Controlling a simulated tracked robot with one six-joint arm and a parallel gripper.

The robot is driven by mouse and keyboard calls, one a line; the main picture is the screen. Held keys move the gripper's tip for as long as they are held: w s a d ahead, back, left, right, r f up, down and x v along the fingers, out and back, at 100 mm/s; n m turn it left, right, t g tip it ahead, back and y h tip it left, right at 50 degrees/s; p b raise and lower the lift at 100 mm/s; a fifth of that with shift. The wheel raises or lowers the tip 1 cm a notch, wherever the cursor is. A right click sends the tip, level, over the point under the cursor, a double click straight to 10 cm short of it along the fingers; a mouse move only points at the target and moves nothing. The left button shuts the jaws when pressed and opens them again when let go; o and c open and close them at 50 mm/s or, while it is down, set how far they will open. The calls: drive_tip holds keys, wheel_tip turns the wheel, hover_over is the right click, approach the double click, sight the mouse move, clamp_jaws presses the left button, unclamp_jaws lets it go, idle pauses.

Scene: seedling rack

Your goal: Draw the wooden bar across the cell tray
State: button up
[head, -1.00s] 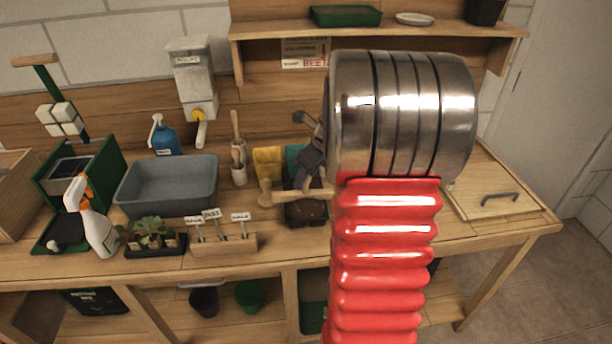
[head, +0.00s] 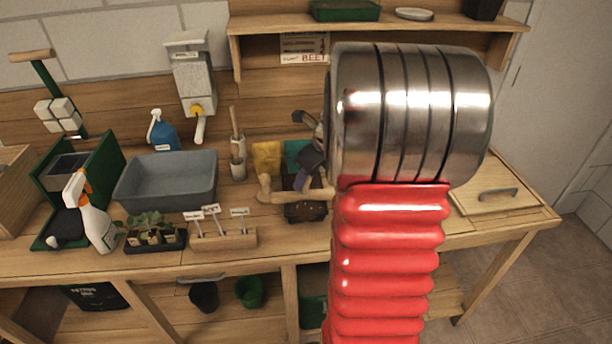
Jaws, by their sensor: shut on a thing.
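The wooden bar (head: 285,196), pale with a thicker rounded left end, lies crosswise over the cell tray; its right end runs behind my arm. The dark cell tray (head: 304,213) shows only in part below the bar, with dark fill. My gripper (head: 301,182) is small and dark in the head view, coming down onto the bar from above. It is shut on the bar, though the fingertips are hard to make out. My arm hides the right part of the tray.
A grey tub (head: 166,181), a label holder (head: 223,240), a seedling tray (head: 155,243) and a spray bottle (head: 96,222) stand to the left. Yellow (head: 266,158) and teal pieces are behind the gripper.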

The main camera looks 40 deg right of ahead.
drive_tip(key=shift+s, duration=0.1)
idle(0.3)
drive_tip(key=shift+s+a+f, duration=0.1)
drive_tip(key=shift+s+a, duration=0.55)
drive_tip(key=shift+s, duration=0.15)
drive_tip(key=shift+s, duration=0.1)
drive_tip(key=shift+s+a, duration=0.65)
drive_tip(key=shift+s, duration=0.1)
drive_tip(key=shift+r, duration=0.2)
wheel_tip(320, 180, up, 7)
idle(1.0)
drive_tip(key=shift+d, duration=0.1)
idle(0.4)
